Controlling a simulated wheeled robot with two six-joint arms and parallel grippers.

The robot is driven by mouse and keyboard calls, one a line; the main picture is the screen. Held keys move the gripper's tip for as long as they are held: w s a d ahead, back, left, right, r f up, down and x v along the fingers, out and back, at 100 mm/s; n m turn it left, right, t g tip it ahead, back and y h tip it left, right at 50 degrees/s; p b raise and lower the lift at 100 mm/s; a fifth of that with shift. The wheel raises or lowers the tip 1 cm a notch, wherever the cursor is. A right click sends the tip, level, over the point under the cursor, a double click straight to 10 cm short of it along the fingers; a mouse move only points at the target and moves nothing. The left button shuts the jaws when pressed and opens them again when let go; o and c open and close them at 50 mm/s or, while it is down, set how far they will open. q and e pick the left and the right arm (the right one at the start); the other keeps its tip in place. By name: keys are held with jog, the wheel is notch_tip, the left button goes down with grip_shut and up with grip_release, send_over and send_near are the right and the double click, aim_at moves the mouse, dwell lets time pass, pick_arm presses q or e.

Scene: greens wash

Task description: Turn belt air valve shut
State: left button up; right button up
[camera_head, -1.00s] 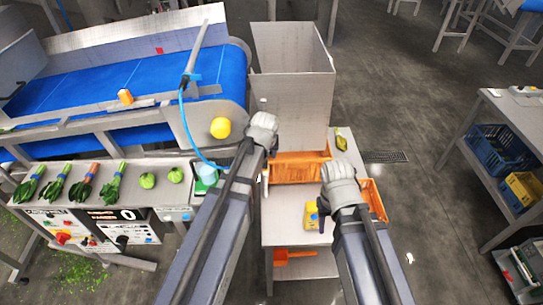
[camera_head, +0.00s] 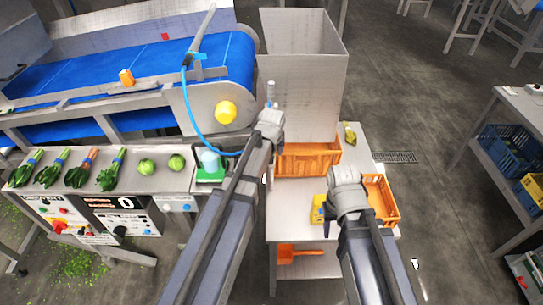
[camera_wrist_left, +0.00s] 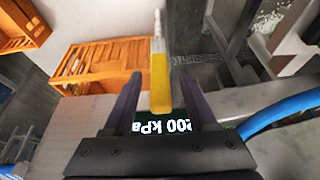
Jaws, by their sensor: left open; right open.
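In the left wrist view, a yellow lever with a pale metal tip (camera_wrist_left: 159,75) stands between the two purple-grey fingers of my left gripper (camera_wrist_left: 160,80). It looks like the valve handle, with gaps on both sides. A dark label reading 200 kPa (camera_wrist_left: 162,126) lies behind its lower end. In the head view my left gripper (camera_head: 271,104) is beside the conveyor's end, and its arm hides the valve. A blue hose (camera_head: 190,115) curves from the conveyor towards it. My right gripper (camera_head: 347,188) is over the side table; its fingertips are not clear.
The blue belt conveyor (camera_head: 130,75) is at the left, with a yellow knob (camera_head: 226,112). A tall grey bin (camera_head: 303,75) stands behind orange crates (camera_head: 308,160), (camera_head: 383,200). A yellow box (camera_head: 318,208) is beside my right gripper. Greens bunches (camera_head: 75,172) lie at the left.

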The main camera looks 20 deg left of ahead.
pick_arm(q)
jog(key=shift+c, duration=0.4)
grip_shut()
dwell(1.0)
